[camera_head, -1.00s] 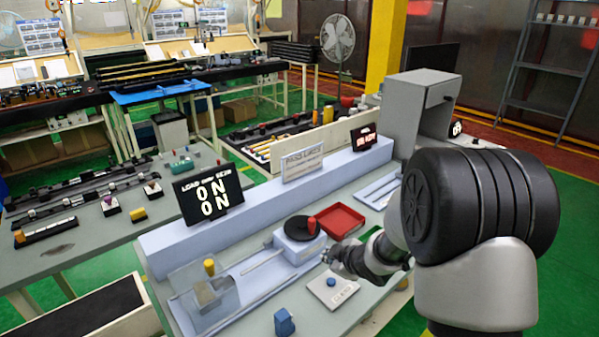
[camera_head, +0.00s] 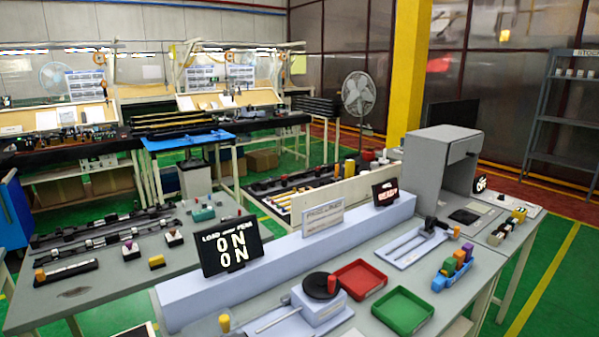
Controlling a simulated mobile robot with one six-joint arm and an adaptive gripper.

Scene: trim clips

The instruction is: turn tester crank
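A thin rod (camera_head: 278,319) runs from the box to the lower left. A yellow-orange knob (camera_head: 224,322) shows near the bottom edge, with its base cut off. A black load display (camera_head: 231,247) behind the crank reads "0N" on two lines. My gripper and arm are out of view, and nothing touches the crank.
A red tray (camera_head: 360,279) and a green tray (camera_head: 402,311) lie right of the crank. Coloured blocks (camera_head: 455,267) stand farther right, beside a pale slide fixture (camera_head: 410,246). A blue-grey ledge (camera_head: 290,250) runs behind the crank. A grey box housing (camera_head: 440,165) stands at the far end.

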